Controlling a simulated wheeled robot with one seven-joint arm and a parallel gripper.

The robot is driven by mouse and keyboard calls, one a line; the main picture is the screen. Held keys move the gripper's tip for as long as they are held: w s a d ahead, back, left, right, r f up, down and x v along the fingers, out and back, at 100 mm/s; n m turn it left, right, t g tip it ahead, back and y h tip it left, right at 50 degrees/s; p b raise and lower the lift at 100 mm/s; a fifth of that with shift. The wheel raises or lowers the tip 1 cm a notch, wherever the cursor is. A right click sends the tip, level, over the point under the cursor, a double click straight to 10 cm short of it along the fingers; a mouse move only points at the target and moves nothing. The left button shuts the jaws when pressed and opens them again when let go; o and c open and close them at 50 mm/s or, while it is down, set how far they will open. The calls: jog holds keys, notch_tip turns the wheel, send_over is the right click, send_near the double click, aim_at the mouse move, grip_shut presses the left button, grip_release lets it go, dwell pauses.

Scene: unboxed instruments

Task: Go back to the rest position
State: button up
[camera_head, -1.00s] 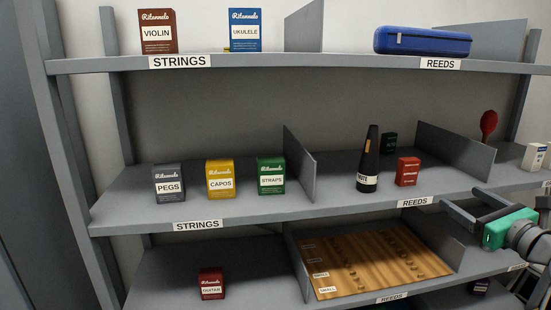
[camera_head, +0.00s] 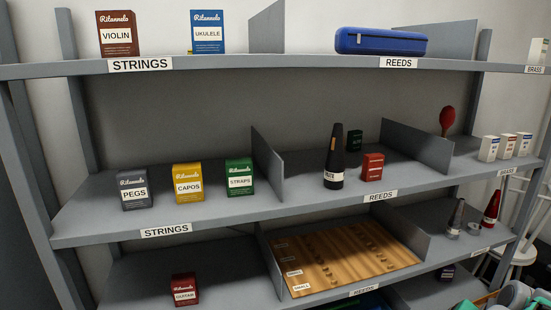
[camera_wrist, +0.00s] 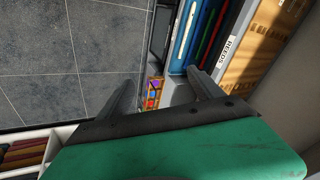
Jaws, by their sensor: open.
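My gripper (camera_wrist: 163,90) shows in the wrist view with its two dark fingers spread apart and nothing between them. Its green body (camera_wrist: 180,152) fills the lower part of that view. Beyond the fingers lie the grey tiled floor (camera_wrist: 75,50) and a shelf edge with a REEDS label (camera_wrist: 228,48). In the head view only part of my arm (camera_head: 515,296) shows, at the bottom right corner, low in front of the shelving. The fingers cannot be made out there.
The grey shelf unit (camera_head: 215,222) holds boxes, a blue case (camera_head: 380,41), a black cone-shaped mute (camera_head: 334,160) and a wooden board (camera_head: 340,262). A white stool (camera_head: 518,252) stands at the right. In the wrist view, a small colourful box (camera_wrist: 153,92) shows between the fingers, farther away.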

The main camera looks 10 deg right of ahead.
jog(key=s+a+f+n+g, duration=0.1)
jog(key=s+a+n+g, duration=0.3)
jog(key=a, duration=1)
jog(key=w+a+r+n+t, duration=0.1)
jog(key=w+a+r+n, duration=0.1)
jog(key=a, duration=0.4)
jog(key=w+a+r+n+t, duration=0.1)
jog(key=w+a+r+n, duration=0.1)
jog(key=a, duration=0.5)
jog(key=w+a+r+n+t, duration=0.1)
jog(key=w+a+r+n, duration=0.2)
jog(key=a, duration=0.4)
jog(key=shift+a+r+n+y, duration=0.15)
jog(key=shift+r+n+y, duration=0.15)
jog(key=shift+n, duration=0.2)
